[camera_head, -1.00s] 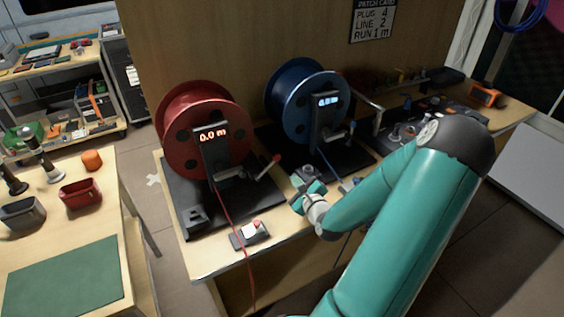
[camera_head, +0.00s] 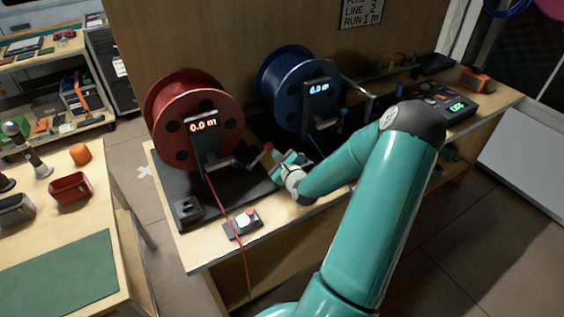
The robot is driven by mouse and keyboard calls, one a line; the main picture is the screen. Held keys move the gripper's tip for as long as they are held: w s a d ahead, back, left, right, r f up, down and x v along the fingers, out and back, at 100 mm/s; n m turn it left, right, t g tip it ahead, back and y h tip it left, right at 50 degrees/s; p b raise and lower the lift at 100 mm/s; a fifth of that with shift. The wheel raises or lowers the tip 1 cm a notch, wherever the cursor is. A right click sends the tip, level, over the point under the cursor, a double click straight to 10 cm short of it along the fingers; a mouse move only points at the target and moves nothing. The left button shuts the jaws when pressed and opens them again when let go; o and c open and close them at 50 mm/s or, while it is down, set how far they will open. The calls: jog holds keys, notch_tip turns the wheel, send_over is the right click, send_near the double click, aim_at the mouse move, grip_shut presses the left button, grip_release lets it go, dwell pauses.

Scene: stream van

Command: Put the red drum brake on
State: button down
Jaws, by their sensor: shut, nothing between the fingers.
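The red drum (camera_head: 200,125) stands upright on its black base at the left of the bench, with a display reading 0.0 m. Its crank handle with a red grip (camera_head: 264,152) points right. A small dark box with a white and red control (camera_head: 245,219) sits at the bench's front edge; it looks like the brake, but its position is too small to read. My gripper (camera_head: 283,162) is shut and empty, just right of the red crank grip and above the bench. Whether it touches the grip I cannot tell. My wrist partly hides the fingers.
The blue drum (camera_head: 297,87) with its own display stands behind my gripper. A red cable (camera_head: 236,215) runs over the bench's front edge. A control panel with a green display (camera_head: 457,106) sits at right. A side table (camera_head: 115,255) with bins stands left across a gap.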

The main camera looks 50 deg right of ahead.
aim_at(268, 148)
jog(key=shift+w+d, duration=0.25)
jog(key=shift+w, duration=0.3)
jog(key=shift+a+r+n, duration=0.25)
jog(key=shift+r+n, duration=0.1)
jog(key=shift+n, duration=0.15)
jog(key=shift+w+a+r+n, duration=0.15)
jog(key=shift+a+r+n, duration=0.1)
jog(key=shift+r+n, duration=0.25)
jog(key=shift+w+a+r+n, duration=0.2)
jog(key=shift+a+r+n, duration=0.5)
jog(key=shift+n, duration=0.4)
jog(key=shift+w+a+r+n+t+h, duration=0.1)
jog(key=shift+w+a+r+n+h, duration=0.2)
jog(key=shift+a+n, duration=0.45)
jog(key=shift+w+a+r+n+t+h, duration=0.15)
jog(key=shift+a+r+n, duration=0.25)
jog(key=shift+a+n, duration=0.3)
jog(key=shift+w+a+r+n+t+h, duration=0.1)
jog(key=shift+w+a+r+n+h, duration=0.2)
jog(key=shift+a+n, duration=0.45)
jog(key=shift+r+y, duration=0.1)
jog(key=shift+y, duration=0.15)
jog(key=shift+s+a, duration=0.15)
